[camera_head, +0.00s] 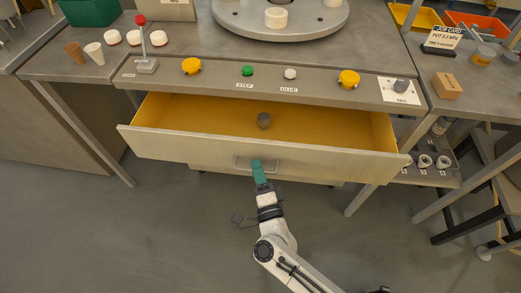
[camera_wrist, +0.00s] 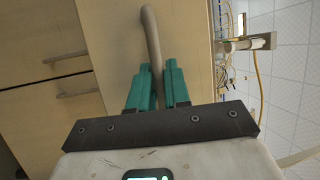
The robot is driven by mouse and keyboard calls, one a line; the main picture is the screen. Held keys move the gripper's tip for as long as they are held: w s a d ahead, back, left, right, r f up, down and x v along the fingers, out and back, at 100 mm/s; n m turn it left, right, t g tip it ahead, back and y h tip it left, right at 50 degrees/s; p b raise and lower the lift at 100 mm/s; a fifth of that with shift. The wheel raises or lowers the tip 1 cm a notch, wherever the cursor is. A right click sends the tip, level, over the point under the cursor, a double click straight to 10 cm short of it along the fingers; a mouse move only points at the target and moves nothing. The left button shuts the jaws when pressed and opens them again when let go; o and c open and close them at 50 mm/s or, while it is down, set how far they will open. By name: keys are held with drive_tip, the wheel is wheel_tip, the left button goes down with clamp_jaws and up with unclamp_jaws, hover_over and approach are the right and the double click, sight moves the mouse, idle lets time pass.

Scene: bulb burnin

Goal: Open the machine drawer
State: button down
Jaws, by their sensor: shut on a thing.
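The machine drawer (camera_head: 300,164) is pulled out below the control panel in the head view, with its yellow inside showing. In the wrist view, the teal fingers of my gripper (camera_wrist: 158,88) are on either side of the bar handle (camera_wrist: 152,38). The part of the bar between the fingers is partly hidden.
The control panel (camera_head: 270,87) above the drawer carries yellow knobs, a green button and a white button. A table (camera_head: 447,85) stands at right with a stool (camera_head: 490,215) beside it. The floor (camera_head: 150,230) in front is clear at left.

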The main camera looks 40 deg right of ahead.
drive_tip(key=shift+s+a, duration=0.9)
drive_tip(key=shift+a, duration=0.2)
drive_tip(key=c, duration=1.2)
unclamp_jaws()
drive_tip(key=shift+o, duration=0.2)
drive_tip(key=v, duration=1)
drive_tip(key=shift+s+a+b, duration=0.2)
drive_tip(key=shift+s+b, duration=0.1)
drive_tip(key=shift+b, duration=0.15)
drive_tip(key=shift+f, duration=0.1)
